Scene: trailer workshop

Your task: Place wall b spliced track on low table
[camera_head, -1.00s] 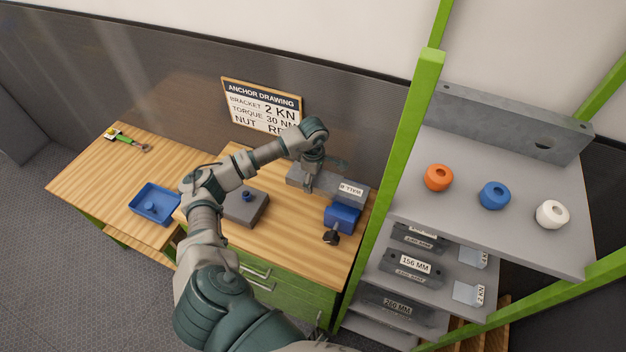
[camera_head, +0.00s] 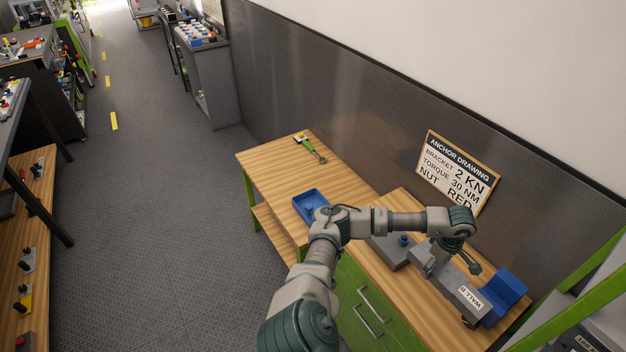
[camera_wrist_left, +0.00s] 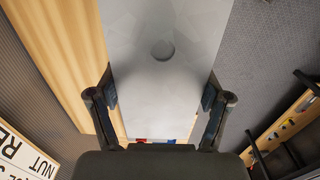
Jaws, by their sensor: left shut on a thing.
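The wall b spliced track (camera_head: 449,283) is a grey bar with a white "WALL B" label, in front of a blue vise (camera_head: 506,296). My left gripper (camera_head: 438,258) is shut on it, over the workbench. In the left wrist view the track (camera_wrist_left: 165,85) is a broad grey face with a round mark, between the two fingers (camera_wrist_left: 160,100). I cannot tell how high it is above the bench. The low table (camera_head: 270,157) is the wooden top at the left end of the bench. My right gripper is not in view.
A green-handled tool (camera_head: 311,148) and a blue tray (camera_head: 307,201) lie on the wooden tops. A grey block with a blue knob (camera_head: 392,250) sits by my arm. The "ANCHOR DRAWING" sign (camera_head: 457,174) is behind. Open floor (camera_head: 170,220) lies to the left.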

